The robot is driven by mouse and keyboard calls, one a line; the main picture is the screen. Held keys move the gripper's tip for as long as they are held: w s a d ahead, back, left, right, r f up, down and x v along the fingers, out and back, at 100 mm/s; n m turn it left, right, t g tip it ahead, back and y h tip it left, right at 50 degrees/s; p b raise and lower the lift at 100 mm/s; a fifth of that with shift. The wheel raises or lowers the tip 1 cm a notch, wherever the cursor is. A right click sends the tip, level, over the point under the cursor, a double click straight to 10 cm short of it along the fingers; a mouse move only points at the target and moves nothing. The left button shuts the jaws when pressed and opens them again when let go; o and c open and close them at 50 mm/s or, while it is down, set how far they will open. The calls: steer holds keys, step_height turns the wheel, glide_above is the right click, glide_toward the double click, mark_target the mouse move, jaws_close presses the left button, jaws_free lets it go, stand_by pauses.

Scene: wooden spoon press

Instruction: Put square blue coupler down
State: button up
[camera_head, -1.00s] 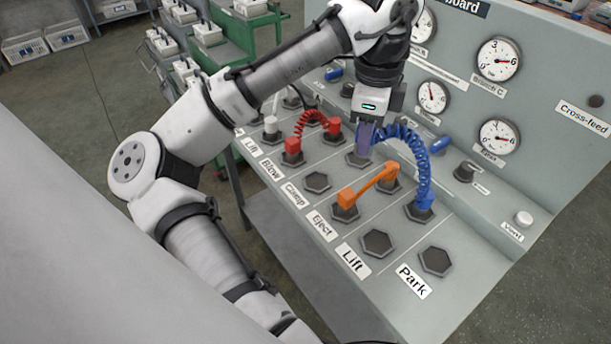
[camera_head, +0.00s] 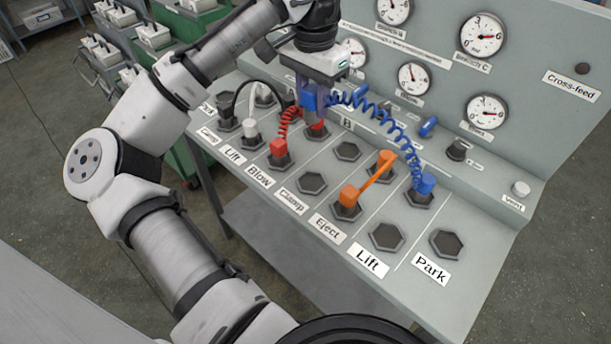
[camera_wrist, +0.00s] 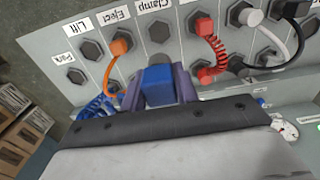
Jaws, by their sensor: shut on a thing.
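My gripper (camera_head: 316,104) is shut on the square blue coupler (camera_head: 309,101), above the back row of hexagonal sockets near the red coupler's back end. In the wrist view the blue coupler (camera_wrist: 158,84) sits between the two purple fingers. A coiled blue hose (camera_head: 385,119) runs from it to a second blue coupler (camera_head: 428,184), which is seated in the back socket of the Park column. The held coupler appears raised above the panel; the fingers partly hide it in the head view.
An orange link (camera_head: 368,180) joins two sockets, and a red coiled hose (camera_head: 289,118) stands left of centre. White and black couplers are further left. Empty sockets include one in the back row (camera_head: 347,152) and one in the Clamp column (camera_head: 312,183). The gauge panel rises behind.

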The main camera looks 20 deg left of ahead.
step_height(320, 180, down, 19)
steer(key=shift+d+f+p, duration=0.1)
steer(key=shift+p, duration=0.5)
steer(key=shift+f, duration=0.1)
steer(key=o, duration=1)
step_height(320, 180, up, 12)
steer(key=shift+r+b, duration=0.2)
steer(key=shift+b, duration=0.35)
